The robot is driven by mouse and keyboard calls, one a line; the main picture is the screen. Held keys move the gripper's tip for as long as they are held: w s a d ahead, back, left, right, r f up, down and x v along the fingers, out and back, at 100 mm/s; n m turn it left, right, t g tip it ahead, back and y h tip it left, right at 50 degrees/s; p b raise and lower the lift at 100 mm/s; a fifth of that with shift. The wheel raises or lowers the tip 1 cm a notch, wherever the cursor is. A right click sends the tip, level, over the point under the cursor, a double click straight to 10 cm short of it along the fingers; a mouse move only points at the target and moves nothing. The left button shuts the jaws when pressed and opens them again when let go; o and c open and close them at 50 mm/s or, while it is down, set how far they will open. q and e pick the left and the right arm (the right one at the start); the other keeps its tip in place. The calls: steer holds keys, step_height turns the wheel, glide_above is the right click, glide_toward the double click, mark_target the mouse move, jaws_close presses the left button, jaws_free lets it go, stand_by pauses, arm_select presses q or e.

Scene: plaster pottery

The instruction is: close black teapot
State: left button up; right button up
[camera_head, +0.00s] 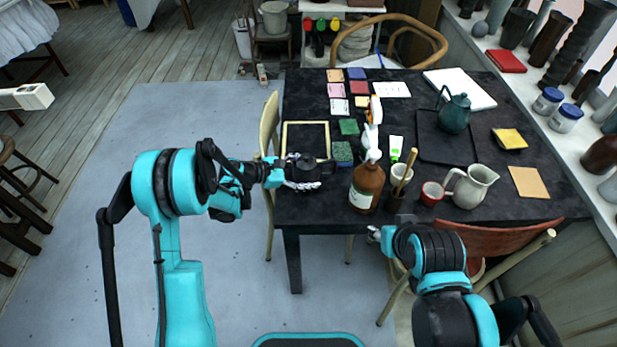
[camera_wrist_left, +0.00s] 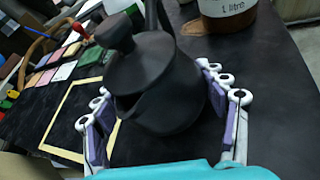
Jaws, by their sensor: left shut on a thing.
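The black teapot (camera_wrist_left: 165,85) fills the middle of the left wrist view, between the purple-padded fingers of my left gripper (camera_wrist_left: 165,115). A round dark knob or lid part (camera_wrist_left: 118,35) shows at its top; I cannot tell how the lid sits. In the head view my left gripper (camera_head: 303,174) is shut on the small, dark teapot (camera_head: 305,163) at the table's left front edge. The teapot is hard to make out against the black table. My right gripper (camera_head: 377,233) is low in front of the table; its fingers are too small to read.
A brown spray bottle (camera_head: 367,188), a cup with brushes (camera_head: 400,174), a red mug (camera_head: 431,194) and a grey pitcher (camera_head: 470,187) stand along the front. A dark green teapot (camera_head: 454,113) stands on a black tray (camera_head: 432,148). A yellow frame (camera_head: 284,140) lies behind my left gripper.

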arm_select(q)
step_height(320, 180, down, 2)
steer(key=shift+f+b, duration=0.15)
steer(key=shift+b, duration=0.15)
steer(key=o, duration=1.7)
